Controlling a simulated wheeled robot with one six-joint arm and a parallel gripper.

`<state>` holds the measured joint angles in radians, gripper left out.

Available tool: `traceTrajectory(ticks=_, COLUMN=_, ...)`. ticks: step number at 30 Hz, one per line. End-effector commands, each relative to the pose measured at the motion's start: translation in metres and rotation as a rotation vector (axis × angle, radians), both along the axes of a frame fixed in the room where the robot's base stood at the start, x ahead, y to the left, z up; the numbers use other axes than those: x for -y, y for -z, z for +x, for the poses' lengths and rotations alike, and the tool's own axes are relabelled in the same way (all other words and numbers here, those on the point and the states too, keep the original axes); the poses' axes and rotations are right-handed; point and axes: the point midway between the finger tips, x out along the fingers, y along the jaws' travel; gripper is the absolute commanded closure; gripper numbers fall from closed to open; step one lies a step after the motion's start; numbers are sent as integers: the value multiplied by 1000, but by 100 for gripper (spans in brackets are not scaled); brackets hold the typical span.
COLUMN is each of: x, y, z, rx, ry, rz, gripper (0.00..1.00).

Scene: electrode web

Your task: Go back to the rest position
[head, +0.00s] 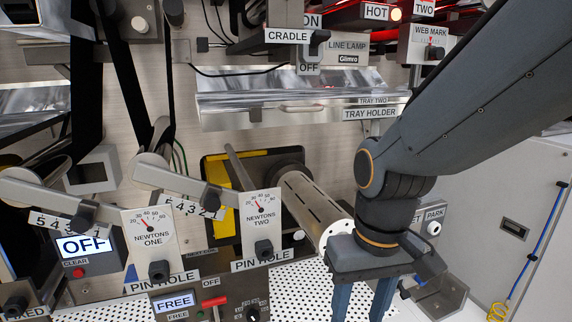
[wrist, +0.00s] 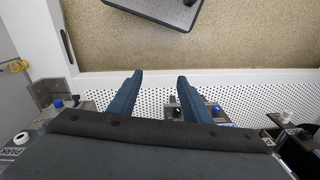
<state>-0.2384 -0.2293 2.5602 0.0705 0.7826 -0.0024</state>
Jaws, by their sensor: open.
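My gripper (head: 362,300) is open and empty in the head view, its two blue fingers pointing down above the white perforated shelf. In the wrist view my gripper (wrist: 156,96) shows both fingers apart with nothing between them. My arm reaches in from the upper right of the head view. A slotted metal roll (head: 310,208) sticks out just left of my gripper; whether they touch I cannot tell.
Gauges marked NEWTONS ONE (head: 153,234) and NEWTONS TWO (head: 261,222) stand to the left, with arms beside them. The TRAY HOLDER (head: 370,114) is behind my arm. A grey bracket (head: 440,298) and PARK label (head: 434,215) lie right of my gripper.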

Motion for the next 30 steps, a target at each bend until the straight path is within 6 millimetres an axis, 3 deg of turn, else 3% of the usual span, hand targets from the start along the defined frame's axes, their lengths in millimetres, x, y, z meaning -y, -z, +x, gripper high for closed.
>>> traceTrajectory(ticks=3, x=-5, y=3, z=-7, rx=-18, ry=-16, rz=1, gripper=56)
traceTrajectory(ticks=17, x=20, y=-26, z=-3, rx=-18, ry=55, rz=-16, gripper=56)
traceTrajectory(ticks=30, x=66, y=-69, z=-6, rx=-23, ry=174, rz=-43, gripper=56)
